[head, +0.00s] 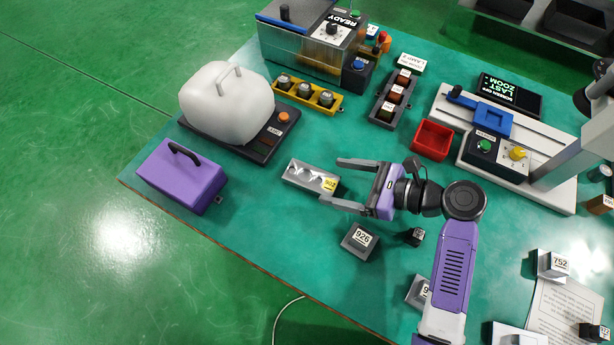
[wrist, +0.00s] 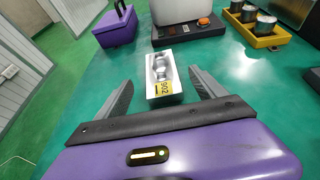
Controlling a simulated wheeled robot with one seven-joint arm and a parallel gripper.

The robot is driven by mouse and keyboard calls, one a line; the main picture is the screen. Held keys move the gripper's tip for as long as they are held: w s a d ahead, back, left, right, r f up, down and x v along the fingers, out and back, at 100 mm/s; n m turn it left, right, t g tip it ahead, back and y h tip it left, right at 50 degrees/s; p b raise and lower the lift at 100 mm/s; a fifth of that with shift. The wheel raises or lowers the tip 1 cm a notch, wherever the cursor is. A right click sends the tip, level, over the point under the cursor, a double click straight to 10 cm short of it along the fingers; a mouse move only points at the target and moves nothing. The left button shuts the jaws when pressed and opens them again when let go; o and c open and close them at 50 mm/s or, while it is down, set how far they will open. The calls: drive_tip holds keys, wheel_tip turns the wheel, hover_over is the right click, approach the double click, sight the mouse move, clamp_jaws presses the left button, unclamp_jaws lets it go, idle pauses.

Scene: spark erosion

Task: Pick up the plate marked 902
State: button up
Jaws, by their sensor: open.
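The plate marked 902 (head: 311,178) is a grey metallic block with a yellow label at its right end. It lies flat on the green table in the head view. In the wrist view the plate (wrist: 162,75) lies ahead, its yellow 902 label facing me. My gripper (head: 334,184) is open, with its two fingers pointing left toward the plate's labelled end. In the wrist view my gripper (wrist: 158,88) has one finger on each side of the plate's near end, with gaps showing. It holds nothing.
A dark block marked 926 (head: 361,241) lies just below my gripper. A purple box (head: 182,177) and a white domed unit on a scale (head: 227,103) stand to the left. A red tray (head: 432,140) is to the upper right. Bare table surrounds the plate.

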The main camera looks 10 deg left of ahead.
sight(314, 178)
drive_tip(key=x, duration=0.6)
drive_tip(key=shift+d+f, duration=0.15)
drive_tip(key=shift+f, duration=0.2)
drive_tip(key=shift+c, duration=0.2)
clamp_jaws()
